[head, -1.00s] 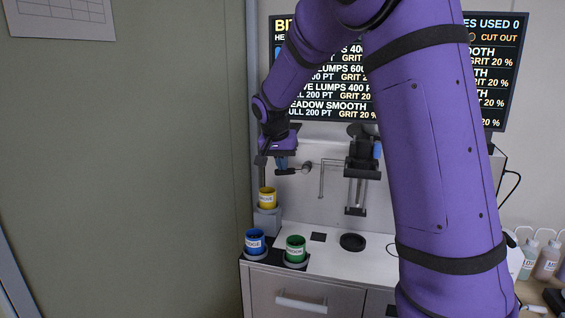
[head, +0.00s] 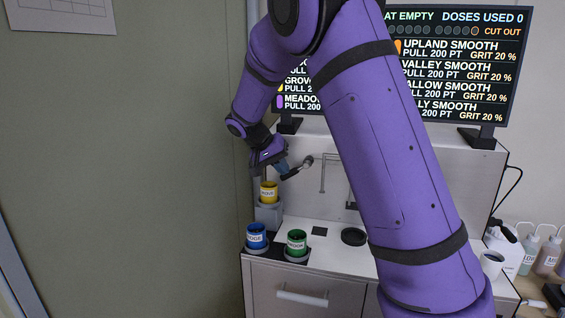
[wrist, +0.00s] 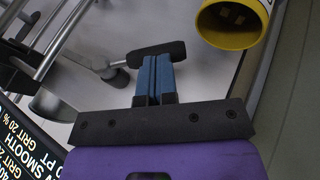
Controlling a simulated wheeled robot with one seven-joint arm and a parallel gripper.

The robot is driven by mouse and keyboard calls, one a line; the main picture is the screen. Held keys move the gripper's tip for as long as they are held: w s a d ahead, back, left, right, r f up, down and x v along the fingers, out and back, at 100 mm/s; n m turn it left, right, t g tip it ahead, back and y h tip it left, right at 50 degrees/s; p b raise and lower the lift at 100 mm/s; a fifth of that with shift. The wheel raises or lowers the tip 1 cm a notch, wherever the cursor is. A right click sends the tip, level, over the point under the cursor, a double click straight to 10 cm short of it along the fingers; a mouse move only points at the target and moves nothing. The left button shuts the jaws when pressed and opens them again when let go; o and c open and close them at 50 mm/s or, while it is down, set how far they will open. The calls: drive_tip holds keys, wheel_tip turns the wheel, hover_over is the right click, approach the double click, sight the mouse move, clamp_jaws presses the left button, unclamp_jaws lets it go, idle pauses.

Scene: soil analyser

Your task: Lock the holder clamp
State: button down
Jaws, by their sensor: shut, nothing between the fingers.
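A dark lever with a round knob (head: 308,160), which looks like the clamp lever, sticks out from the pale back panel. In the wrist view its black bar (wrist: 160,51) lies just beyond my fingertips, with a grey round part (wrist: 115,74) at its left. My gripper (head: 284,172) is shut and empty at the lever's left end. In the wrist view its blue fingers (wrist: 152,60) are together and appear to touch the bar; exact contact is unclear. A yellow cup (head: 268,195) stands upright on a grey block (head: 267,214) below my gripper.
Blue (head: 256,239) and green (head: 296,243) cups stand at the counter's front left. A black round pad (head: 353,236) lies on the counter. Thin metal rods (head: 322,172) stand right of the lever. A green-grey wall is close on the left. My arm hides the panel's middle.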

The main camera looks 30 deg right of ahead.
drive_tip(key=shift+s+d+f+n+g+h, duration=0.1)
drive_tip(key=shift+d+f+n+g+h, duration=0.1)
drive_tip(key=shift+f+g+h, duration=0.4)
drive_tip(key=shift+s+d+f+n+g+h, duration=0.1)
drive_tip(key=shift+f+n+g+h, duration=0.1)
drive_tip(key=shift+f+g+h, duration=0.35)
drive_tip(key=shift+s+f, duration=0.15)
drive_tip(key=shift+d+f, duration=0.1)
